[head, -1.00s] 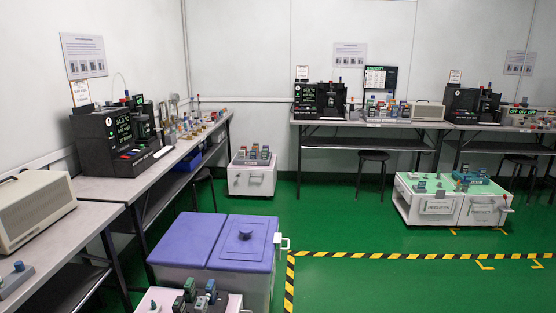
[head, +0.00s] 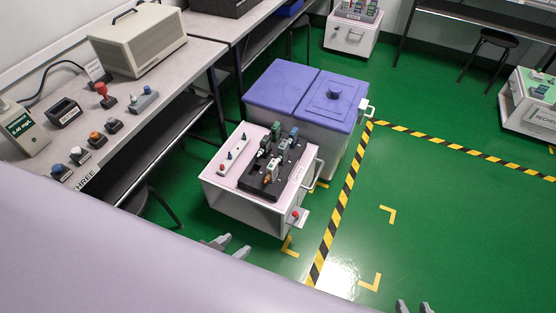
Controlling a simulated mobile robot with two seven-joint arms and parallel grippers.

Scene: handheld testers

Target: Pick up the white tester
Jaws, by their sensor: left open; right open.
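A small white cart (head: 222,173) stands at the middle. On its pale pink top, a black holder (head: 249,180) carries several small upright testers (head: 282,147) with green, blue-grey and pale bodies. A larger off-white handheld device (head: 20,128) with a green screen stands on the bench at the left edge. My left gripper (head: 229,247) is open and empty, in front of and below the cart's front. My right gripper (head: 414,307) is open and empty at the bottom edge, over the floor. Only fingertips show.
A bin with purple lids (head: 285,82) stands just behind the cart. The left bench (head: 185,75) holds a beige case (head: 137,40) and several small button boxes. A striped floor line (head: 341,207) runs right of the cart. Green floor (head: 450,225) lies clear at the right.

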